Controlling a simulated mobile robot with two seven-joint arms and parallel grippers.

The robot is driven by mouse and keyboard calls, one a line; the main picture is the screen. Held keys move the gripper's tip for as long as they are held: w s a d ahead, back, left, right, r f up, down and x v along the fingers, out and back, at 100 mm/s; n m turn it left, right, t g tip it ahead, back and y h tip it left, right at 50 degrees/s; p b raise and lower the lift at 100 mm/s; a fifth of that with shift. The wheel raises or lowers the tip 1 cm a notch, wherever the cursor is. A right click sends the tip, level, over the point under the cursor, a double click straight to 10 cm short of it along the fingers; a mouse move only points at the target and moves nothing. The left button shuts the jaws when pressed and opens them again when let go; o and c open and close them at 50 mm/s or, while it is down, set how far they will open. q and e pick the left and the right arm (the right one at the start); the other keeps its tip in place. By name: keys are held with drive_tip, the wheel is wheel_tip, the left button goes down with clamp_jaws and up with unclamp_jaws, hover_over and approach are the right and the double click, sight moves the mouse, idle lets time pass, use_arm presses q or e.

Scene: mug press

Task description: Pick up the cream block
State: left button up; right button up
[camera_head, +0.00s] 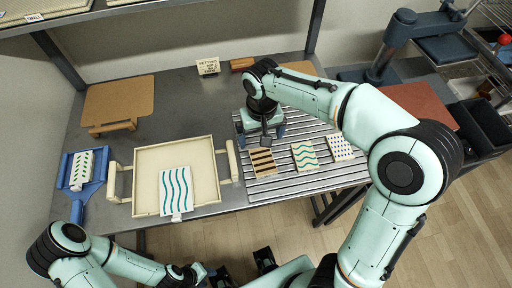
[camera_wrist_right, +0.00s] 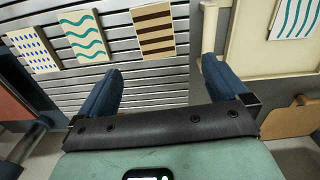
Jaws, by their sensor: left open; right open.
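Several cream blocks with printed faces are in the head view, and none is plain. On the slatted rack (camera_head: 310,178) lie one with brown stripes (camera_head: 262,162), one with teal waves (camera_head: 304,156) and one with blue dots (camera_head: 340,148). In the right wrist view the striped (camera_wrist_right: 153,32), wavy (camera_wrist_right: 83,36) and dotted (camera_wrist_right: 33,50) blocks lie beyond the fingers. My right gripper (camera_head: 261,136) is open and empty above the rack, behind the striped block; its blue fingers (camera_wrist_right: 161,70) are apart. My left gripper (camera_head: 243,267) is open at the bottom, off the table.
A cream tray (camera_head: 145,163) holds a white wavy-line tile (camera_head: 176,191). A blue holder (camera_head: 92,190) with a leaf-patterned block (camera_head: 82,170) is at left. A brown board (camera_head: 118,100) stands behind. A press (camera_head: 380,62) is at upper right, and a sign (camera_head: 208,66) at the back.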

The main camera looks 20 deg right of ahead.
drive_tip(key=b, duration=0.1)
hover_over(263, 161)
drive_tip(key=f, duration=0.7)
drive_tip(key=shift+a+f, duration=0.15)
drive_tip(key=shift+a, duration=0.1)
drive_tip(key=f, duration=0.5)
drive_tip(key=shift+d+f+b, duration=0.3)
use_arm(q)
drive_tip(key=shift+s+f, duration=0.55)
drive_tip(key=shift+f, duration=0.35)
use_arm(e)
drive_tip(key=c, duration=1.1)
